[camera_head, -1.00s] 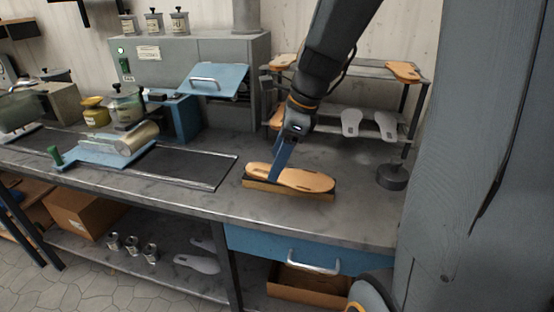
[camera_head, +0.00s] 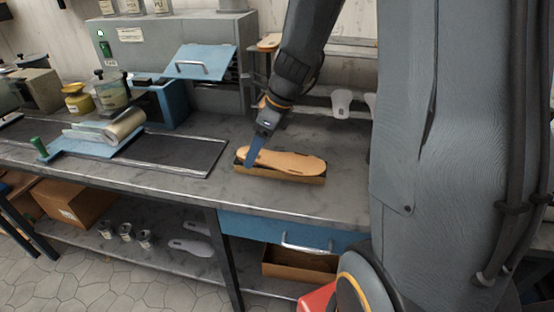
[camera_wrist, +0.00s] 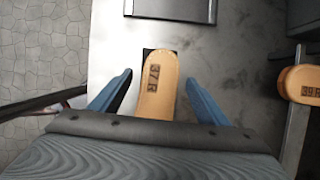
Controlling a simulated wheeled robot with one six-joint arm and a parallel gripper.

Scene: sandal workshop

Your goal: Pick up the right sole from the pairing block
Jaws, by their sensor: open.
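A tan sole (camera_head: 285,161) lies flat on the dark-edged pairing block (camera_head: 290,177) on the grey bench. In the wrist view the sole (camera_wrist: 158,88) is marked 37 / R, and a dark bit of the block (camera_wrist: 147,53) shows at its far end. My gripper (camera_wrist: 159,77) is open, with one blue finger on each side of the sole and a gap on both sides. In the head view my gripper (camera_head: 252,151) is at the sole's left end. The near end of the sole is hidden by my gripper body in the wrist view.
A rack with grey soles (camera_head: 341,103) stands behind the block. A tan piece marked 39 R (camera_wrist: 301,85) is at the right in the wrist view. A grey machine with a blue lid (camera_head: 200,62) and a dark belt (camera_head: 185,154) lie left. The bench front is clear.

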